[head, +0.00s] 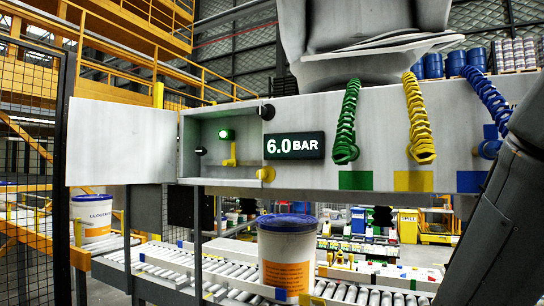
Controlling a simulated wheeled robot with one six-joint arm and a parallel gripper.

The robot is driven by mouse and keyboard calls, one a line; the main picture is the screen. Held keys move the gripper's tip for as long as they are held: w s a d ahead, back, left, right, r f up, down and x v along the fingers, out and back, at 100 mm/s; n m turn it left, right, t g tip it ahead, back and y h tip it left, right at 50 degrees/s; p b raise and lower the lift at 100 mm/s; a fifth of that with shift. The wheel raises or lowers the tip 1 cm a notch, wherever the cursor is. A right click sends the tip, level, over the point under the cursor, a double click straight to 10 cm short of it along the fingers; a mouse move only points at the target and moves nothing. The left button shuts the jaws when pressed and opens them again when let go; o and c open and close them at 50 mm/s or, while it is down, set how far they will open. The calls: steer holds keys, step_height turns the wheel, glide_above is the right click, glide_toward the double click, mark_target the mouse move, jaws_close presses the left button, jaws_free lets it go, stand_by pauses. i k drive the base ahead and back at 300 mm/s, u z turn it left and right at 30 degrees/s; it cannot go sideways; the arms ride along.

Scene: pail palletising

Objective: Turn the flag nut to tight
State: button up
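No part is labelled as a flag nut. The likeliest match is a small yellow fitting (230,156) with an upright stem and a flat arm, inside the open recessed box (208,170) on the pale panel. A lit green indicator (226,134) sits just above it, and a black knob (200,151) is to its left. I cannot tell from this view whether the fitting is tight or loose. The box's door (120,143) stands swung open to the left. My gripper is not in view.
A display (294,146) reads 6.0 BAR. Green (346,120), yellow (418,117) and blue (487,98) coiled hoses hang to its right. Below, a white pail (286,250) with a blue lid stands on a roller conveyor (225,276). A mesh fence (35,150) is at left.

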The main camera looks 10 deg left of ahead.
mark_target(199, 151)
steer(key=k, duration=0.5)
steer(key=u, duration=2.05)
steer(key=i, duration=1.1)
steer(key=z, duration=0.6)
